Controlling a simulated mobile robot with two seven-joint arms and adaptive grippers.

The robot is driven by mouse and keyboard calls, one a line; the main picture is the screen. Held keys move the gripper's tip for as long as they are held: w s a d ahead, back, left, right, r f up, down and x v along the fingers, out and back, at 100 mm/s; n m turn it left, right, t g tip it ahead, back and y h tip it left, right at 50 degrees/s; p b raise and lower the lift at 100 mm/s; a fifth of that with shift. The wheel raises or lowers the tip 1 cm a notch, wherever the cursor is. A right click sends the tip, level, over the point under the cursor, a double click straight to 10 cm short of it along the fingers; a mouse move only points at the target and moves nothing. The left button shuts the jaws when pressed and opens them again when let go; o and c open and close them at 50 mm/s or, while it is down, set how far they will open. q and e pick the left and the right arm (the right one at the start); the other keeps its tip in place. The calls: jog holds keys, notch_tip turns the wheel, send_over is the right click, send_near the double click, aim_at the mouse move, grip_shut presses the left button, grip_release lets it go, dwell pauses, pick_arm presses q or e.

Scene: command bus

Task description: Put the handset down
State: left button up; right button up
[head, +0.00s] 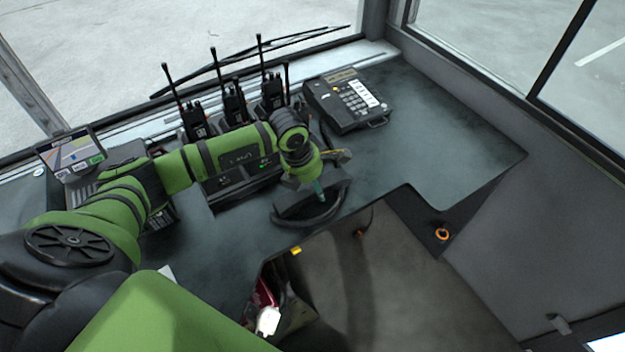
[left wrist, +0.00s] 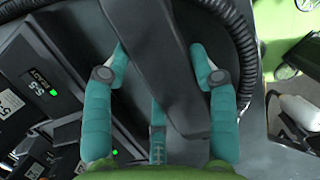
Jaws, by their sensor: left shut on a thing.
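My left gripper (head: 318,188) has teal fingers and is shut on the black handset (head: 292,205), above the front part of the dark desk. In the left wrist view the handset (left wrist: 148,62) runs lengthwise between the fingers (left wrist: 160,75). A black coiled cord (left wrist: 240,45) curves beside it; in the head view the cord loops below the gripper. The desk phone (head: 350,98), with a keypad, stands behind and to the right, apart from the handset. The gap between handset and desk is hard to judge. My right gripper is not in view.
A small tilted screen (head: 72,152) is at the far left. The desk right of the phone (head: 440,135) is clear. The desk front has a stepped edge.

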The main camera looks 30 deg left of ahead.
aim_at(301, 188)
pick_arm(q)
jog(key=shift+f, duration=0.25)
jog(key=o, duration=1.3)
jog(key=shift+r, duration=0.1)
jog(key=shift+r, duration=0.15)
jog(key=b+v, duration=0.3)
jog(key=v, duration=0.9)
